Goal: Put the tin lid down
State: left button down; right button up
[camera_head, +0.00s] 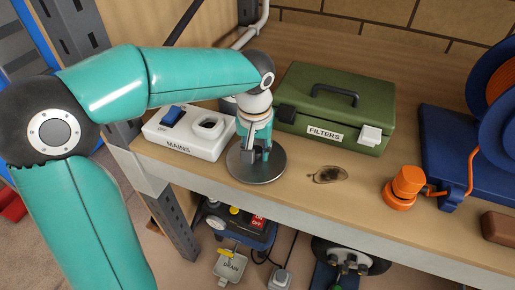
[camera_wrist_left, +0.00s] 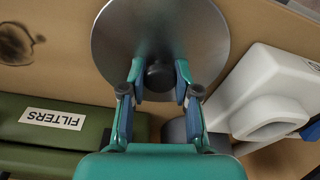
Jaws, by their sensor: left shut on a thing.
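The tin lid (camera_head: 256,169) is a round grey metal disc with a dark knob in its middle. In the head view it is at or just above the wooden bench top, near the front edge; I cannot tell if it touches the wood. My left gripper (camera_head: 262,154) comes down on it from above and is shut on its knob. The left wrist view shows the lid (camera_wrist_left: 200,35) and the fingers of my left gripper (camera_wrist_left: 159,82) on either side of the knob (camera_wrist_left: 159,76). My right gripper is not in view.
A white MAINS switch box (camera_head: 187,145) stands close left of the lid. A green FILTERS case (camera_head: 335,105) is behind it to the right. A dark stain (camera_head: 328,174) marks the bench right of the lid. An orange plug (camera_head: 404,186) stands further right.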

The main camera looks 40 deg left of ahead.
pick_arm(q)
jog(key=c, duration=0.8)
grip_release()
jog(key=shift+c, duration=0.2)
notch_tip(320, 180, up, 12)
jog(key=s+p, duration=0.1)
jog(key=shift+s+d, duration=0.15)
jog(key=shift+d, duration=0.15)
